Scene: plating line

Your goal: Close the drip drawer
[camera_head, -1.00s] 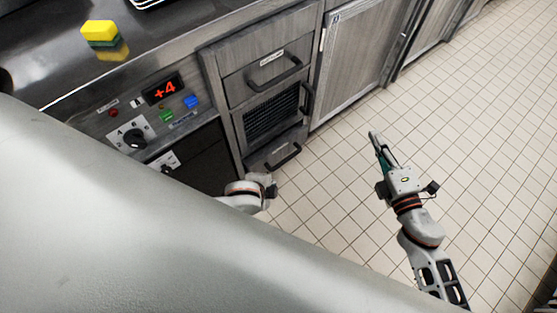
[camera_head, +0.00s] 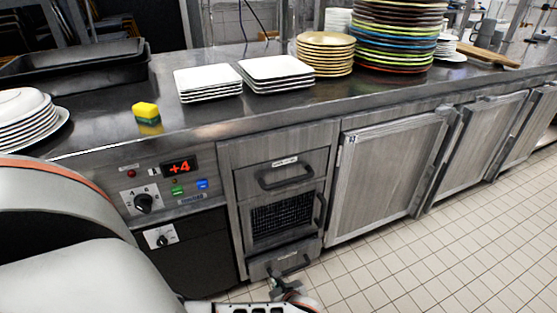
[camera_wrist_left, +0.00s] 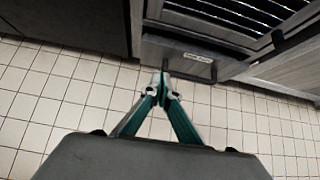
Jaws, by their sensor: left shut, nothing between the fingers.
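The drip drawer (camera_head: 262,268) is the lowest front in the narrow steel drawer column, near the floor, with a dark bar handle. I cannot tell for sure how far it stands out. In the left wrist view its labelled front (camera_wrist_left: 170,50) shows at the top. My left gripper (camera_head: 274,281) is low in front of this drawer in the head view and partly overlaps it. In the left wrist view the left gripper's green fingers (camera_wrist_left: 163,82) are shut and empty, with tips close to the drawer's lower edge. Contact is unclear. My right gripper is out of view.
Above are a vented panel (camera_head: 282,220) and an upper drawer (camera_head: 250,183). A control panel (camera_head: 120,182) is left, cabinet doors (camera_head: 385,175) right. The counter holds a sponge (camera_head: 146,111), white plates (camera_head: 208,80) and coloured plates (camera_head: 400,40). The tiled floor (camera_head: 440,250) is clear at right.

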